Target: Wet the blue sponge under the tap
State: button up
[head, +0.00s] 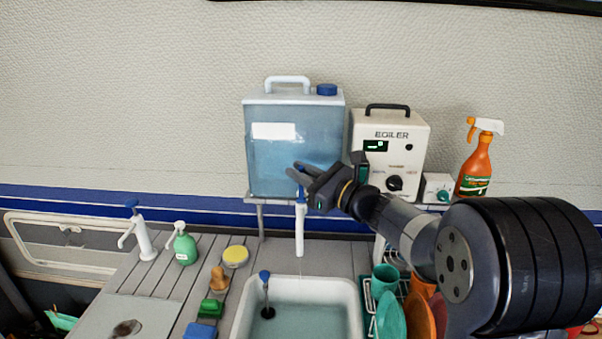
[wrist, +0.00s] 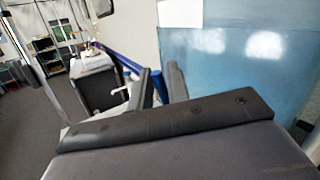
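The tap (head: 300,228) is a white spout with a blue top, hanging below the blue water container (head: 290,150) over the sink (head: 340,292). A faint thin line shows under its mouth; I cannot tell if it is water. My gripper (head: 296,170) is at the tap's blue top, in front of the container. A blue block, likely the sponge (head: 200,331), lies left of the sink, partly cut off by the lower edge.
Left of the sink are a yellow-topped round tub (head: 235,255), a green-based brush (head: 213,307), a green bottle (head: 185,246) and a white pump (head: 141,232). Dishes (head: 390,315) stand in a rack at right. A white EGILER box (head: 388,130) and orange spray bottle (head: 476,165) stand behind my arm.

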jog(key=shift+o, duration=0.5)
jog(key=shift+s+d+f, duration=0.1)
jog(key=shift+s+d, duration=0.1)
jog(key=shift+d, duration=0.1)
jog(key=b+v, duration=0.2)
jog(key=v, duration=0.8)
jog(key=p+x, duration=0.1)
jog(key=x, duration=0.2)
jog(key=p+x, duration=0.1)
jog(key=x, duration=0.7)
jog(key=shift+r+p, duration=0.3)
jog(key=shift+p, duration=0.1)
jog(key=shift+w+d+p, duration=0.1)
jog(key=shift+p, duration=0.45)
jog(key=shift+f+m, duration=0.1)
jog(key=shift+m, duration=0.2)
